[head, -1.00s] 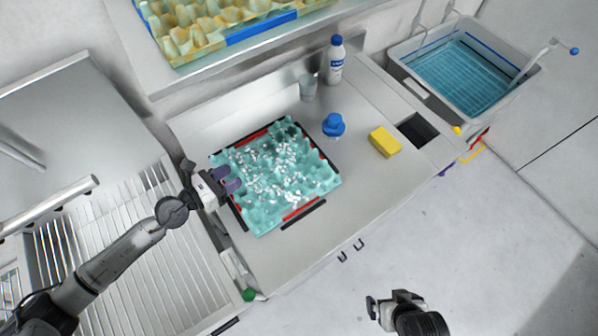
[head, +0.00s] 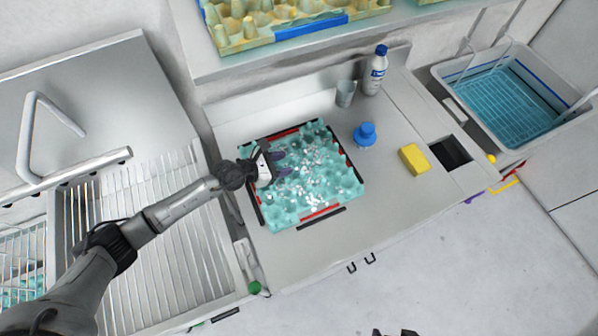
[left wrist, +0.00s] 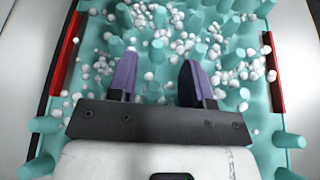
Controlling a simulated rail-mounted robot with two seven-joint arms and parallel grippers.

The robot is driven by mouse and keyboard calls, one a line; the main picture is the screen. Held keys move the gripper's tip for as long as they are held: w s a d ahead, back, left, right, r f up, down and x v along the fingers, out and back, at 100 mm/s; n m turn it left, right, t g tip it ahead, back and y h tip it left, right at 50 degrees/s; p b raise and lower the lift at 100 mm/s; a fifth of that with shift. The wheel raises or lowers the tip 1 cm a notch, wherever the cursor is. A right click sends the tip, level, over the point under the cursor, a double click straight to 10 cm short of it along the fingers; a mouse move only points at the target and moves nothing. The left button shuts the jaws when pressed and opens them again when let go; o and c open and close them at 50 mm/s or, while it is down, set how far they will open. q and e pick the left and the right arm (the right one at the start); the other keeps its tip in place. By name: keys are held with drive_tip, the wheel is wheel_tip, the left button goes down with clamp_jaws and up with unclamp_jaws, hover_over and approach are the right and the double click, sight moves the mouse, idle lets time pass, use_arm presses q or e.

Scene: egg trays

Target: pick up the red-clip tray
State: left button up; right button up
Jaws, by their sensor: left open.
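The teal egg tray (head: 283,217) lies flat on the grey counter, with red clips (head: 320,213) on opposite edges and black strips along its sides. White bits are scattered over its pegs. In the left wrist view the tray (left wrist: 290,141) fills most of the picture, a red clip at each side. My left gripper (head: 281,163) is over the tray's left part. Its two purple-faced fingers (left wrist: 158,68) are apart with nothing held between them. I cannot tell whether they touch the tray. Only a dark sliver of my right gripper (head: 394,333) shows at the bottom edge.
A blue-capped item (head: 365,136), a cup (head: 345,93), a bottle (head: 376,70) and a yellow sponge (head: 414,159) stand right of the tray. A yellow tray (head: 240,32) with a blue clip sits on the shelf behind. A ribbed drainer (head: 150,250) is at left.

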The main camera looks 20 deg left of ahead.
sight(294, 161)
use_arm(q)
drive_tip(key=x, duration=0.5)
drive_tip(key=shift+a+b, duration=0.1)
drive_tip(key=shift+b, duration=0.3)
drive_tip(key=shift+c, duration=0.4)
clamp_jaws()
